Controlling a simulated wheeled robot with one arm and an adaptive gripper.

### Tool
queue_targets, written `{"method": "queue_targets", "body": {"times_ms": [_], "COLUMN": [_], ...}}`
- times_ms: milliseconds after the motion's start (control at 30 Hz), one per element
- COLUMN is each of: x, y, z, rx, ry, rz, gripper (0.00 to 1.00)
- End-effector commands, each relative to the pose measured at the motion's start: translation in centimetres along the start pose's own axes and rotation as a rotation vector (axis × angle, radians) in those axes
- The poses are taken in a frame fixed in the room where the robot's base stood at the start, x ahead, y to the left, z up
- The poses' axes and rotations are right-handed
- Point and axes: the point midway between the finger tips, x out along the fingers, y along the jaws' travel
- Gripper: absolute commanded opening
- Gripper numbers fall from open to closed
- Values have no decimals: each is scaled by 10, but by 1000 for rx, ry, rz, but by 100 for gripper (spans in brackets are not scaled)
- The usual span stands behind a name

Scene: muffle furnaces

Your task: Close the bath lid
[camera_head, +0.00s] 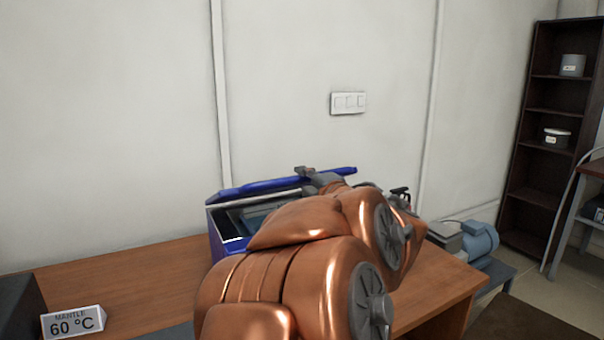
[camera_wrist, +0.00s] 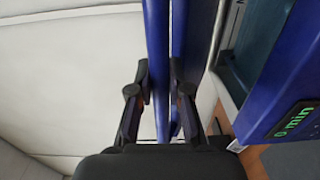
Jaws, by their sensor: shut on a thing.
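The blue bath (camera_head: 219,230) stands on the wooden table against the wall, mostly hidden by my copper arm. Its blue lid (camera_head: 262,186) is raised a little, with a gap above the bath's rim at the front left. My gripper (camera_wrist: 159,82) is shut on the lid's blue edge (camera_wrist: 156,40), which runs between the two dark fingers in the wrist view. The bath's open interior and its green "0 min" display (camera_wrist: 295,121) show at the right of the wrist view. In the head view the fingertips are largely hidden.
A "MANTLE 60 °C" sign (camera_head: 73,322) stands at the table's front left. A grey-blue motor-like device (camera_head: 479,238) is beyond the table's right end. A dark shelf (camera_head: 540,140) stands at far right.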

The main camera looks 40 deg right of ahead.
Motion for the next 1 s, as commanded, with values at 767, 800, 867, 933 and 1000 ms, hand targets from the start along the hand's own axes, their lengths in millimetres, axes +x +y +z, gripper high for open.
{"method": "queue_targets", "body": {"times_ms": [767,800,867,933,1000], "x": [-12,-12,-14,-16,-18], "y": [-28,-32,-37,-42,-48], "z": [0,0,0,0,1], "rx": [-1,-1,-1,-1,0], "ry": [1,1,0,-1,-2], "rz": [0,0,-1,-2,-2], "gripper": [0,0,0,0,0]}}
